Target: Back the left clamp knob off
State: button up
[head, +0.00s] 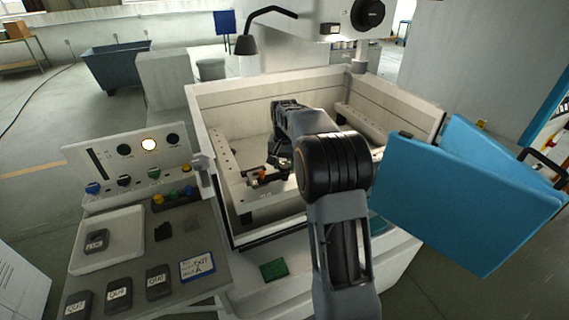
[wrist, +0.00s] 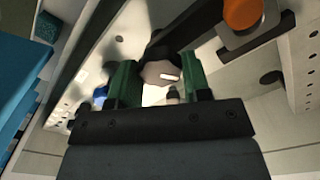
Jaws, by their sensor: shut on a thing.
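In the wrist view my gripper (wrist: 160,82) has its two green-padded fingers on either side of a pale, faceted clamp knob (wrist: 160,73) with a white mark. The jaws are shut on this knob. A dark clamp bar (wrist: 195,32) runs up and right from just behind it. An orange round piece (wrist: 243,11) sits on a dark bar at upper right; in the head view it shows just left of my gripper (head: 283,165), as an orange spot (head: 262,174). My arm hides the held knob in the head view, and I cannot tell there whether it is the left one.
The pale tank walls (head: 228,103) surround the work area, with perforated rails (head: 228,165) inside. A blue door (head: 470,195) stands open on the right. A control panel (head: 127,155) and a grey shelf with labelled dark blocks (head: 118,292) are at left. A lamp (head: 248,45) hangs behind.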

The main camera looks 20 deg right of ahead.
aim_at(285, 165)
jog(key=n+p, duration=0.1)
jog(key=n, duration=0.5)
jog(key=shift+p, duration=0.35)
jog(key=n, duration=0.4)
jog(key=shift+n+p, duration=0.35)
jog(key=shift+n, duration=0.35)
jog(key=o, duration=0.9)
jog(key=shift+o, duration=0.2)
notch_tip(285, 165, up, 14)
jog(key=shift+f, duration=0.1)
dwell(0.3)
